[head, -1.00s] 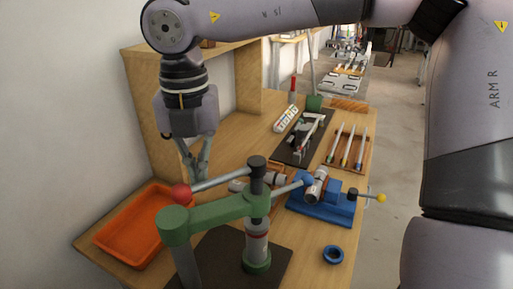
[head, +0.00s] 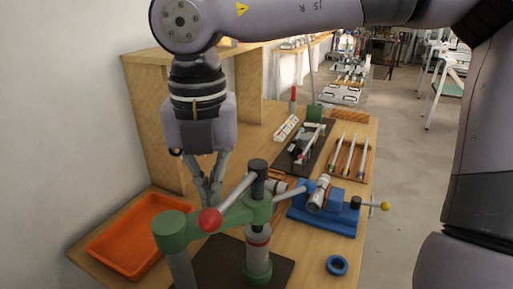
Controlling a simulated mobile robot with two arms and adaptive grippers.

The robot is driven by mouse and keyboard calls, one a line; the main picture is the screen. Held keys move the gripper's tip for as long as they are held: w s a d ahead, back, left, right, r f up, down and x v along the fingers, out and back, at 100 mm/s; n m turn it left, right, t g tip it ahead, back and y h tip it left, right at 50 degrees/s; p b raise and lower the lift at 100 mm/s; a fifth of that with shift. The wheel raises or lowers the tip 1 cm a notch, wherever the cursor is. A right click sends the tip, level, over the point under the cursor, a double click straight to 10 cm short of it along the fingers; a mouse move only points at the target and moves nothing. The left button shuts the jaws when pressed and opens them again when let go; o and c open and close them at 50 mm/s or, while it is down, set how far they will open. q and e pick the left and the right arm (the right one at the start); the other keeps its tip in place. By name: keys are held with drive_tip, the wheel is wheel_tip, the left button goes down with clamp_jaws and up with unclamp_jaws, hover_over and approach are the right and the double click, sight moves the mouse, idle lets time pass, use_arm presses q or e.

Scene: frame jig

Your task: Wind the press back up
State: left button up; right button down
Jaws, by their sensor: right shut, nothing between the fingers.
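The green press (head: 215,223) stands on a dark base plate at the front of the bench, with a dark-capped spindle (head: 259,190) through its arm end. Its crossbar handle has a red ball (head: 210,220) at the front-left end and a blue ball (head: 308,186) at the right end. A grey and white cylinder with a red band (head: 258,250) sits under the spindle, above a green foot. My right gripper (head: 212,198) points down just behind the red-ball end of the bar. Its fingers are together; I cannot tell whether they touch the bar. My left gripper is not visible.
An orange tray (head: 96,246) lies at left. A blue vise (head: 322,218) with a yellow-tipped handle stands at right, a blue ring (head: 336,265) in front of it. A pen tray (head: 368,160) and a dark mat with a clamp lie farther back.

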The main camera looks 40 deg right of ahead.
sight(229, 203)
drive_tip(key=s, duration=0.2)
drive_tip(key=s+d, duration=0.1)
drive_tip(key=shift+s+b, duration=0.4)
drive_tip(key=shift+w, duration=0.1)
drive_tip(key=shift+w, duration=0.1)
drive_tip(key=s+d+b, duration=0.1)
drive_tip(key=s+d, duration=0.1)
drive_tip(key=s, duration=0.1)
drive_tip(key=shift+d, duration=0.4)
drive_tip(key=d, duration=0.1)
drive_tip(key=s+d, duration=0.2)
drive_tip(key=shift+d, duration=0.4)
drive_tip(key=shift+w, duration=0.1)
